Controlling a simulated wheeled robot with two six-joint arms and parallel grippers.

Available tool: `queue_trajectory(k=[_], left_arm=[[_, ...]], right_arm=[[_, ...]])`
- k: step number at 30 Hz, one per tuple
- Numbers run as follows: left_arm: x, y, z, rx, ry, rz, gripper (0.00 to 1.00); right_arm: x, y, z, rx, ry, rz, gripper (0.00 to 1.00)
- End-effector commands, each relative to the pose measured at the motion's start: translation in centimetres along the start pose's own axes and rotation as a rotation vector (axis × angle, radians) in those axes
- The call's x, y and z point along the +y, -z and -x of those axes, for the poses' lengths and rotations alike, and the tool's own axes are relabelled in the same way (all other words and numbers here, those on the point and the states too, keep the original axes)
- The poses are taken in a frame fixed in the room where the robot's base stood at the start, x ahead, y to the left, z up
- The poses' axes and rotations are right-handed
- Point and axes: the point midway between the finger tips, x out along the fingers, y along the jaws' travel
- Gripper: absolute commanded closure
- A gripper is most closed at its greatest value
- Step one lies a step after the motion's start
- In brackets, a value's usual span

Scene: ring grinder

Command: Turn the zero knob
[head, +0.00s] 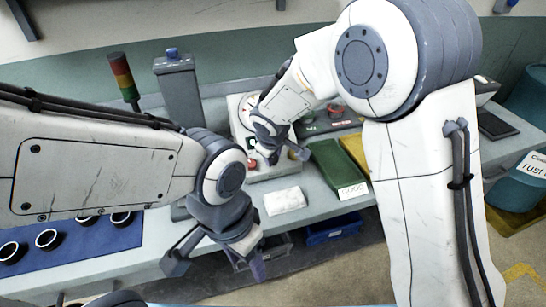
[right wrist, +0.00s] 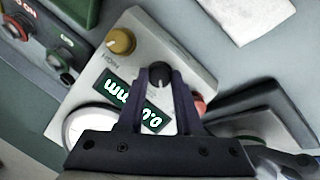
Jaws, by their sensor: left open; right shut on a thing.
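A light control box (right wrist: 165,35) fills the middle of the right wrist view. It carries a black knob (right wrist: 159,73), a brass-coloured knob (right wrist: 121,41), a green display (right wrist: 118,92) with white digits, a partly hidden red button (right wrist: 198,103) and a round dial (right wrist: 85,127). My right gripper (right wrist: 160,78) is shut on the black knob, one finger on each side. No zero label is readable on it. In the head view my right gripper (head: 280,153) is at the box, largely hiding the knob. My left gripper (head: 215,264) is open and empty, in front of the bench.
A white cloth (head: 285,201) and a green tray (head: 338,166) lie on the bench. Dark rings rest on a blue mat (head: 75,248) at left. A signal tower (head: 123,78) and a grey post (head: 179,90) stand behind. A blue bin (head: 332,230) sits below.

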Motion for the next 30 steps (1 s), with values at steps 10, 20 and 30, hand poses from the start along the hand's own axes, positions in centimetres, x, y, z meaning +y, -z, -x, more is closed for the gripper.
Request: queue_trajectory(k=[10, 20, 30], left_arm=[[0.0, 0.0, 0.0, 0.000, 0.000, 0.000, 0.41], [0.0, 0.0, 0.1, 0.000, 0.000, 0.000, 0.41], [0.0, 0.0, 0.1, 0.000, 0.000, 0.000, 0.41]], right_arm=[[0.0, 0.0, 0.0, -0.001, 0.001, -0.001, 0.35], [0.0, 0.0, 0.5, 0.001, 0.000, -0.002, 0.35], [0.0, 0.1, 6.6, 0.004, -0.001, -0.002, 0.35]])
